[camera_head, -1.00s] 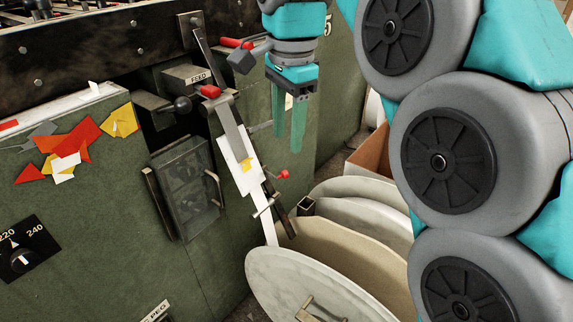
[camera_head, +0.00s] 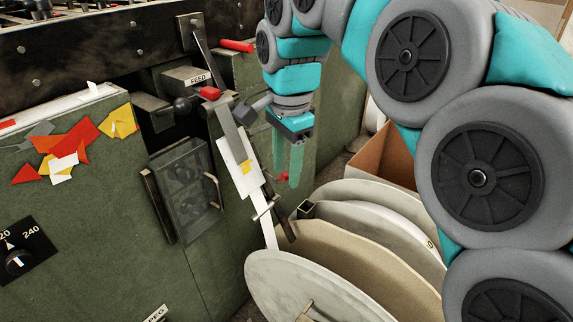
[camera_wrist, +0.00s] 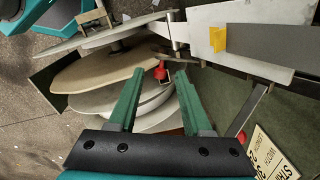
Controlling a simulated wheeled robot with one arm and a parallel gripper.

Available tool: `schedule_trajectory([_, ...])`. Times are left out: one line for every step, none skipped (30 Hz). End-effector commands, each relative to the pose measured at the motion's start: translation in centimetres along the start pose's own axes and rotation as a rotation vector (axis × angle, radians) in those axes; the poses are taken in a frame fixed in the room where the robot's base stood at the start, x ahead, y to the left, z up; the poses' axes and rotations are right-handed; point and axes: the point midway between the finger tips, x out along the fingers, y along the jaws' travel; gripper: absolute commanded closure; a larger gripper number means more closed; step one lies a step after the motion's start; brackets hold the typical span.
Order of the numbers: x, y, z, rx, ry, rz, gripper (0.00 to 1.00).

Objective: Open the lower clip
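My gripper (camera_head: 288,178) points down beside the slanted guide with its two green fingers apart and empty. The lower clip's red knob (camera_head: 283,177) shows by the fingertips in the head view, partly covered by them. In the wrist view the red knob (camera_wrist: 160,72) appears between the fingertips (camera_wrist: 159,75); I cannot tell whether they touch it. The lower clip's crossbar (camera_head: 265,208) lies across the pale strip (camera_head: 270,236). The strip also runs along the top of the wrist view (camera_wrist: 240,58).
An upper red knob (camera_head: 209,93) sits higher on the guide, near the FEED label (camera_head: 197,80). Large round discs (camera_head: 315,285) stand below and to the right. A cardboard box (camera_head: 388,157) is behind them. The green machine wall (camera_head: 110,230) is at left.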

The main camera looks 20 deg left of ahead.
Motion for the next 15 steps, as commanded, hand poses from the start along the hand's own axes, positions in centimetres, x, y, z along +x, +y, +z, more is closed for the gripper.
schedule_trajectory([0.0,0.0,0.0,0.0,0.0,0.0,0.57])
schedule_trajectory([0.0,0.01,0.0,0.0,0.0,0.0,0.6])
schedule_trajectory([0.0,0.01,0.0,0.0,0.0,0.0,0.65])
schedule_trajectory([-0.01,0.01,0.0,0.0,0.0,0.0,0.68])
schedule_trajectory([0.0,0.01,0.01,0.0,0.0,0.0,0.71])
schedule_trajectory([0.0,0.02,0.01,0.0,0.0,0.001,0.76])
schedule_trajectory([0.0,0.02,0.01,0.0,0.0,0.001,0.79])
schedule_trajectory([0.0,0.02,0.01,0.0,0.0,0.001,0.83])
schedule_trajectory([0.0,0.02,0.01,0.0,0.0,0.001,0.87])
schedule_trajectory([0.0,0.02,0.01,0.0,0.0,0.001,0.91])
schedule_trajectory([0.0,0.03,0.01,0.0,0.0,0.001,0.94])
schedule_trajectory([0.0,0.03,0.01,0.0,0.0,0.001,0.98])
schedule_trajectory([0.01,0.03,0.01,0.0,0.0,0.001,1.0])
schedule_trajectory([0.01,0.04,0.01,0.0,0.0,0.001,1.0])
schedule_trajectory([0.01,0.04,0.01,0.0,0.0,0.001,1.0])
